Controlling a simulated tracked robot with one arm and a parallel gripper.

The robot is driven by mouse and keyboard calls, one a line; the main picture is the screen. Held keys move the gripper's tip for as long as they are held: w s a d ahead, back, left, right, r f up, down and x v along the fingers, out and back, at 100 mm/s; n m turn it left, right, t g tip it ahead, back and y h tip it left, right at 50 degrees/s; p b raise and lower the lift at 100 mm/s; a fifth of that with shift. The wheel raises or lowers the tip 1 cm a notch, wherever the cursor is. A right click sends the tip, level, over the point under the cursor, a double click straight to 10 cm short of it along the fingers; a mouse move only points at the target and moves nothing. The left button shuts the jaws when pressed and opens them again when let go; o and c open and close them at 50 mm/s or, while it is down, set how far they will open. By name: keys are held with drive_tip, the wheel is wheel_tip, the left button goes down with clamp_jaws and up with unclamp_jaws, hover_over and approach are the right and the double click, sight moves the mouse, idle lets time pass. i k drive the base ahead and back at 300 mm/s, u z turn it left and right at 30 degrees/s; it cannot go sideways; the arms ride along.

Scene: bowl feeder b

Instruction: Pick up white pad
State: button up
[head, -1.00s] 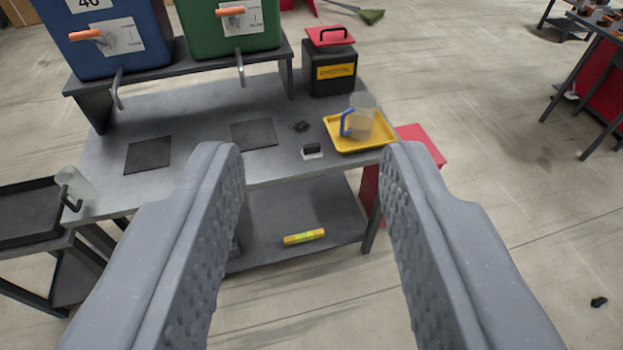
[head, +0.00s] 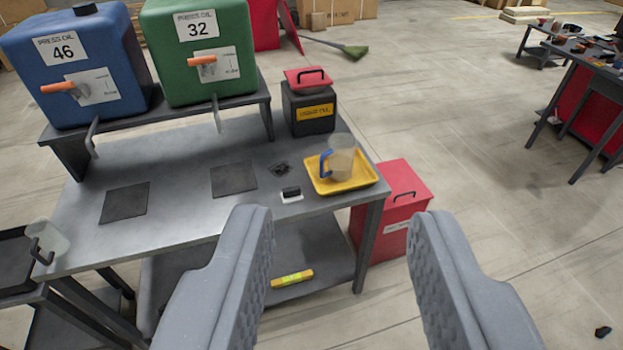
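A small white pad (head: 291,198) with a black block or grip on top lies on the grey metal table (head: 180,215), near its front edge and left of the yellow tray. My gripper (head: 342,217) is open and empty, its two grey ridged fingers wide apart. In the picture the pad sits above and between the fingertips, nearer the left one. The fingers are well short of the pad and touch nothing.
A yellow tray (head: 367,178) holds a clear jug with a blue handle (head: 341,160). A black can with red lid (head: 309,108), a blue drum (head: 75,65) and a green drum (head: 205,55) stand behind. A red bin (head: 395,215) stands right of the table.

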sight(291, 195)
drive_tip(key=u, duration=0.15)
drive_tip(key=i, duration=1.25)
drive_tip(key=u, duration=0.65)
drive_tip(key=i, duration=0.3)
drive_tip(key=u, duration=0.3)
